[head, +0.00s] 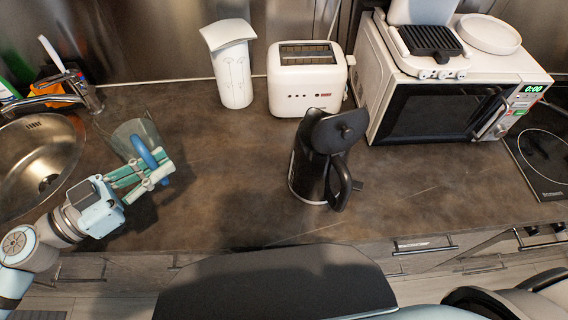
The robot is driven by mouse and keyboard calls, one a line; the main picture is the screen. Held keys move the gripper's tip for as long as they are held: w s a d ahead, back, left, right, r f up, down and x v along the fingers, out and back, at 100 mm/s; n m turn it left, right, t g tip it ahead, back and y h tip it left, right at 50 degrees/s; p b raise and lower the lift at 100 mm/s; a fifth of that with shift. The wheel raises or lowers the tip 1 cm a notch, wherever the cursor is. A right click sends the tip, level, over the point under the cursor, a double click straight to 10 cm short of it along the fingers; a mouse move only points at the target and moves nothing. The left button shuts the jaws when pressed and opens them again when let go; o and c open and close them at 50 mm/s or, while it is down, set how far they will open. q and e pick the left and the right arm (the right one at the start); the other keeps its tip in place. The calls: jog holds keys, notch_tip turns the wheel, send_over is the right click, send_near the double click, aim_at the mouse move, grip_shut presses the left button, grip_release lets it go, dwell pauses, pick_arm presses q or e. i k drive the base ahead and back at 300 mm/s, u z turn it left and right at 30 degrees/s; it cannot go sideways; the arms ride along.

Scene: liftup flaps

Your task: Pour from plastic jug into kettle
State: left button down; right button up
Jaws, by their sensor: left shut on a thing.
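The plastic jug (133,137) is clear and has a blue handle. It is at the left of the head view, beside the sink, and is partly hidden by my gripper. My left gripper (155,169) is shut on the jug's blue handle. I cannot tell whether the jug touches the counter. The black kettle (309,176) stands on the counter near the middle, to the right of the jug. Its lid (337,130) is raised, and its handle points to the front right. My right gripper is not in view.
A round sink (40,165) with a faucet (62,97) is at the left. A white pitcher-like container (231,72) and a toaster (305,78) stand at the back. A microwave (440,100) with a grill on it is at the right. The counter between jug and kettle is clear.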

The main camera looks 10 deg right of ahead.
aim_at(315, 178)
jog(key=k, duration=1)
jog(key=z, duration=2.75)
jog(key=k, duration=1.55)
jog(key=u, duration=1.6)
jog(key=i, duration=0.5)
